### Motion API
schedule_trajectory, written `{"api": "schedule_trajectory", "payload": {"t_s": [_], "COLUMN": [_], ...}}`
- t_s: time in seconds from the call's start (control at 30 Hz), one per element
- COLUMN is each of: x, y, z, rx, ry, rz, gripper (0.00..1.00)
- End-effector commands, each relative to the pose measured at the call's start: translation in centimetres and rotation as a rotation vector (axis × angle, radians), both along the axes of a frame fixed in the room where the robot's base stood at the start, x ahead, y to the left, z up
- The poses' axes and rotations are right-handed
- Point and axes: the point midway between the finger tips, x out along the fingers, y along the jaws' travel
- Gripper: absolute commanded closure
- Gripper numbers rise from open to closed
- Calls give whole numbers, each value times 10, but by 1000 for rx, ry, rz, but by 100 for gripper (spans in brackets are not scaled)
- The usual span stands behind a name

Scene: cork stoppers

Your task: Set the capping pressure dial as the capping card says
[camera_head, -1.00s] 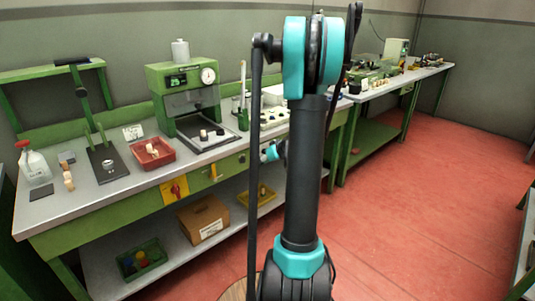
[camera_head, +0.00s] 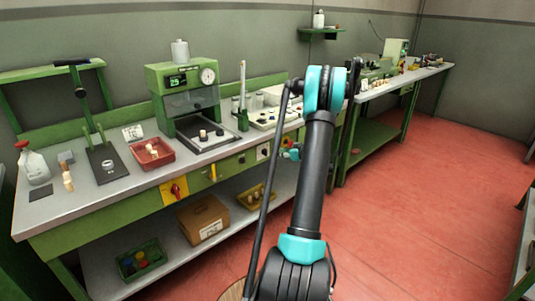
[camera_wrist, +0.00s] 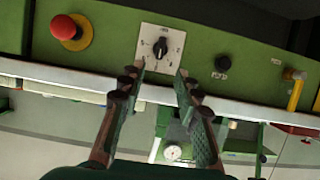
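The dial (camera_wrist: 160,47) is a black knob on a white plate with marks around it, on the green bench front in the wrist view. It also shows in the head view (camera_head: 263,151), small. The marks are too small to read. My gripper (camera_wrist: 162,72) is open and empty, its two fingertips at either side of the plate's lower edge in the picture, apart from the knob. In the head view my gripper (camera_head: 291,154) is small at the bench front. A small printed card (camera_head: 132,132) stands on the bench; its text is unreadable.
A red push button (camera_wrist: 66,27) sits to the dial's left in the wrist view, a plain black knob (camera_wrist: 222,62) and a yellow handle (camera_wrist: 296,90) to its right. The green capping machine (camera_head: 186,95) and a red tray (camera_head: 152,153) stand on the bench. The red floor is clear.

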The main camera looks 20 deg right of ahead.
Motion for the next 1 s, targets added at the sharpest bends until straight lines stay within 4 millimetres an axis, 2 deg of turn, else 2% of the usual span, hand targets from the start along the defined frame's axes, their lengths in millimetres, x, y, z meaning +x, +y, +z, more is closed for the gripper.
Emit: {"api": "schedule_trajectory", "payload": {"t_s": [0.3, 0.5, 0.7, 1.0], "x": [56, 83, 96, 98], "y": [21, 30, 35, 36], "z": [-25, -36, -42, -43], "rx": [0, 0, 1, 1], "ry": [1, 1, 1, 1], "rz": [1, 1, 0, 0], "gripper": [67, 67, 67, 67]}}
